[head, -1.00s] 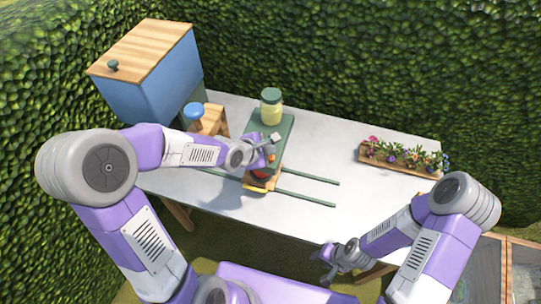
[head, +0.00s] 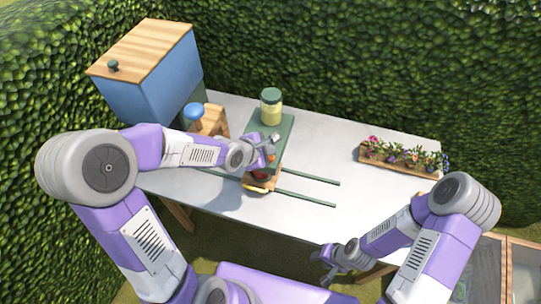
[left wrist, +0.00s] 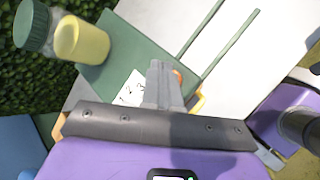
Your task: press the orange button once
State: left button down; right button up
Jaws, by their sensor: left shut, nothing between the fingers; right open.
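A machine with a green top plate (head: 284,128) stands on the table, with a jar of pale yellow contents (head: 270,106) on it. A small orange spot, which looks like the orange button (head: 271,158), shows beside my left gripper (head: 272,139). In the left wrist view, a bit of orange (left wrist: 178,75) peeks out beside the fingers, mostly hidden by them. My left gripper (left wrist: 156,66) is shut and empty, above the plate by a white label (left wrist: 130,92). I cannot tell whether it touches the button. My right gripper (head: 326,262) is open, away at the table's front edge.
Two green rails (head: 305,198) run right from the machine, which has a yellow handle (head: 257,187) in front. A blue box with a wooden lid (head: 150,48) and a blue-topped wooden stand (head: 213,120) are left. A flower planter (head: 400,160) stands right. The middle right is clear.

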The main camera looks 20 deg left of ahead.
pick_arm(q)
jog(key=shift+f, duration=0.1)
dwell(0.3)
jog(key=shift+f+b, duration=0.3)
jog(key=shift+f, duration=0.05)
jog(key=shift+f+b, duration=0.45)
jog(key=shift+f, duration=0.15)
dwell(0.7)
jog(key=shift+r, duration=0.15)
jog(key=shift+r+p, duration=0.9)
jog(key=shift+p, duration=0.05)
notch_tip(320, 180, up, 5)
jog(key=p, duration=0.4)
jog(key=shift+p, duration=0.35)
